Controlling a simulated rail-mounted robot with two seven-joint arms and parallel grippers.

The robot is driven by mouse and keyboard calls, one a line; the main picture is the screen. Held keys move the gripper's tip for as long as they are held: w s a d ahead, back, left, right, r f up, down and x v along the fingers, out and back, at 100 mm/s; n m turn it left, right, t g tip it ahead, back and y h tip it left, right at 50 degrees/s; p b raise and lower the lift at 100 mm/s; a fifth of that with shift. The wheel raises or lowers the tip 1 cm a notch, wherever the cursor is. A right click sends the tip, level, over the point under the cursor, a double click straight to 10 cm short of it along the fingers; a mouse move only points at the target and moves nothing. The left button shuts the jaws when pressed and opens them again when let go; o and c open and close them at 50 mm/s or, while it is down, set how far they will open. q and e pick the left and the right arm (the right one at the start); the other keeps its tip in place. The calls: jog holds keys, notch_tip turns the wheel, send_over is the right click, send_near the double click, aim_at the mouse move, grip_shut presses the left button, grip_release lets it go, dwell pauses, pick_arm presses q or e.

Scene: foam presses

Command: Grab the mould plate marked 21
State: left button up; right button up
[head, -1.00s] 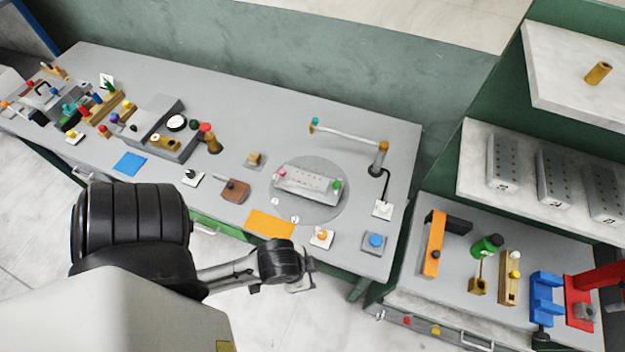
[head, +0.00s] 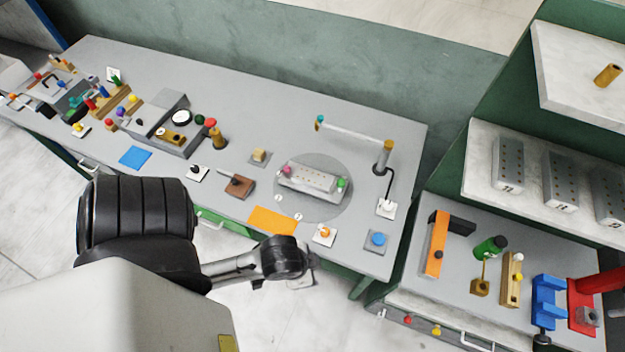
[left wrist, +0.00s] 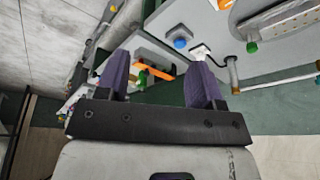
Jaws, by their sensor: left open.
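Three grey mould plates with rows of holes stand on the right shelf: a left one (head: 507,163), a middle one (head: 560,180) and a right one (head: 609,195), cut by the picture edge. Small marks show at the bottom of the plates, but I cannot read which is 21. Another grey plate (head: 312,178) with holes lies on the round disc of the bench, between a pink and a green knob. My left gripper (head: 304,281) is in front of the bench edge, away from the plates. The left wrist view shows its fingers (left wrist: 161,82) apart and empty. My right gripper is not visible.
The long grey bench (head: 345,247) carries an orange sheet (head: 272,220), a blue button (head: 377,240) and a lamp-like arm (head: 352,134). The lower right bench holds an orange tool (head: 435,248), a green bottle (head: 489,247) and a blue fixture (head: 546,297).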

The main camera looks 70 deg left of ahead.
pick_arm(q)
jog(key=o, duration=0.7)
